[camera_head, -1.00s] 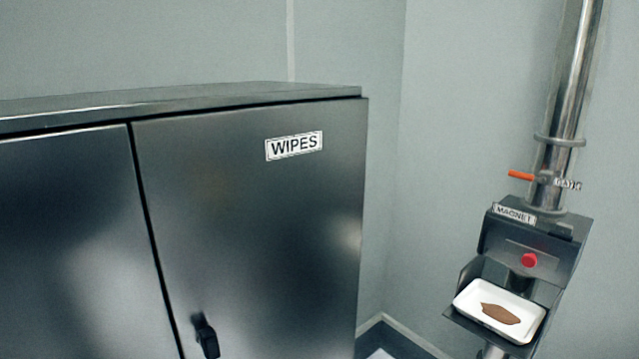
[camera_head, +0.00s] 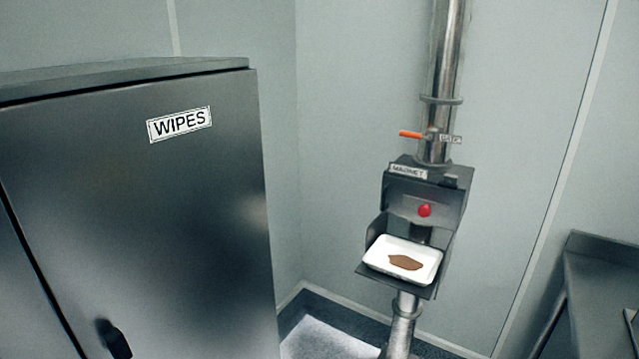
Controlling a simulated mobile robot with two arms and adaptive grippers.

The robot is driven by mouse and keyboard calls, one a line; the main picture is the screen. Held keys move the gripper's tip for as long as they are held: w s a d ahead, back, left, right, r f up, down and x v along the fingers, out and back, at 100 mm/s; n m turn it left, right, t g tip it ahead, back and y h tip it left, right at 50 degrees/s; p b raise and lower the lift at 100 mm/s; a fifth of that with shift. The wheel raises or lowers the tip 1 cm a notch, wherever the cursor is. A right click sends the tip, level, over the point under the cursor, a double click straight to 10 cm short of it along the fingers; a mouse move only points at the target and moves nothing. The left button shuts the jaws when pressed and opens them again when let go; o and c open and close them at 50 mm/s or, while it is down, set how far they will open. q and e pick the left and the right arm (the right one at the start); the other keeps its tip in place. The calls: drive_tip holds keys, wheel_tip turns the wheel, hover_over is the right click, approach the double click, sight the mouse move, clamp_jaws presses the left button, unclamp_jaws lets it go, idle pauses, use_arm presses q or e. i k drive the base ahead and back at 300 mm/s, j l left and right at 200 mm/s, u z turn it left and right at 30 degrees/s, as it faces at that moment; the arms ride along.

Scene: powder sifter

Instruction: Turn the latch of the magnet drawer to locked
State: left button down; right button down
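The magnet unit (camera_head: 432,192) is a dark metal box on a vertical steel pipe, right of centre, with a label (camera_head: 408,171) reading MAGNET. A red round knob (camera_head: 425,210) sits on its front face; I cannot tell whether it is the latch or how it is turned. Below the knob, a white tray (camera_head: 377,262) with a brown patch of powder (camera_head: 405,262) rests on a dark shelf. Neither of my grippers is in view.
A dark cabinet (camera_head: 190,220) labelled WIPES fills the left, with a black handle (camera_head: 114,340). An orange lever (camera_head: 410,134) sticks out from the pipe above the unit. A steel table (camera_head: 605,262) stands at the right edge. A pale mat (camera_head: 325,340) lies on the floor between.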

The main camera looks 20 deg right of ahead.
sight(449, 185)
drive_tip(key=z, duration=1.25)
